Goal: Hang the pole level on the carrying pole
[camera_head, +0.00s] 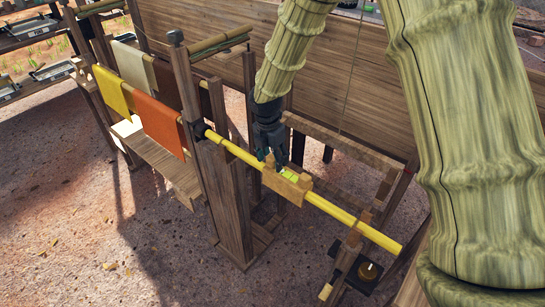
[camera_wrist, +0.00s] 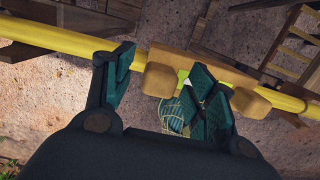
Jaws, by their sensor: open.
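A long yellow pole (camera_head: 338,212) runs from a dark fitting on a wooden post at the left, down to the right in the head view, past a notched wooden upright (camera_head: 354,238). I cannot tell whether it rests in a notch. A wooden block with a green level vial (camera_head: 287,182) sits on the pole. My gripper (camera_head: 271,155) is just above the block's left part. In the wrist view my gripper (camera_wrist: 160,75) is open, its fingers apart around the block's left knob (camera_wrist: 157,80); the right finger covers part of the block. I cannot tell whether they touch it.
Yellow, orange and cream sheets (camera_head: 160,125) hang on a rack at the left. A wooden wall (camera_head: 205,48) stands behind. A small dark device with a brass-coloured knob (camera_head: 367,271) is below the pole's right end.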

